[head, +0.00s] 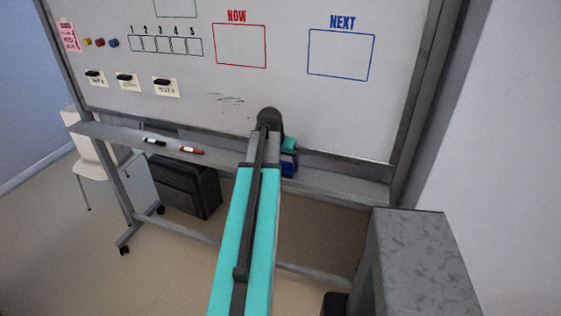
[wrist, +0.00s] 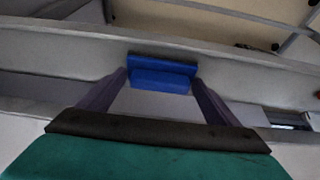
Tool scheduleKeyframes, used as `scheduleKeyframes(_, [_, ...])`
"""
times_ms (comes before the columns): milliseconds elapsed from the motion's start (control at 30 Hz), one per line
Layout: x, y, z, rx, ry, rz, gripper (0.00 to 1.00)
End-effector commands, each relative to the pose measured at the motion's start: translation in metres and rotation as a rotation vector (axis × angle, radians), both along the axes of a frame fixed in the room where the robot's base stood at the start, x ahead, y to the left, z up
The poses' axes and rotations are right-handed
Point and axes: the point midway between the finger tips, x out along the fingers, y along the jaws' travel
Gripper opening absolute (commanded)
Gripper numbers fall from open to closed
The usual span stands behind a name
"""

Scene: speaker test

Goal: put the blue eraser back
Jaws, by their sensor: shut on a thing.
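The blue eraser (wrist: 160,75) sits between the fingertips of my gripper (wrist: 160,82) in the wrist view. My gripper is shut on it. In the head view the eraser (head: 288,168) shows as a small dark blue patch just right of my arm, at the whiteboard's tray (head: 335,185). My gripper (head: 288,160) is mostly hidden there behind my own arm. The grey tray (wrist: 60,50) runs behind the eraser in the wrist view. I cannot tell whether the eraser touches the tray or is held just above it.
A black marker (head: 154,142) and a red marker (head: 191,150) lie on the tray to the left. The whiteboard (head: 330,115) rises behind, with dark smudges (head: 230,99) left of my arm. A grey cabinet (head: 420,265) stands at right. The tray right of the eraser looks clear.

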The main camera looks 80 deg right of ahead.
Motion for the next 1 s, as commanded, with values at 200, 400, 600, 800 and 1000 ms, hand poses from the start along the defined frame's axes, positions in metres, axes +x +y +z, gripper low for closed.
scheduleKeyframes(200, [-0.0002,-0.0001,-0.0021,-0.001,0.0,0.0,0.64])
scheduleKeyframes(400, [-0.0002,0.0,-0.0037,0.0,0.0,0.0,0.64])
scheduleKeyframes(600, [-0.0003,0.0,-0.0041,0.0,0.0,0.0,1.0])
scheduleKeyframes(800, [-0.0004,-0.0001,-0.0034,0.0,0.0,0.0,1.0])
scheduleKeyframes(1000, [-0.0001,0.0015,0.0016,0.0,0.0,0.0,1.0])
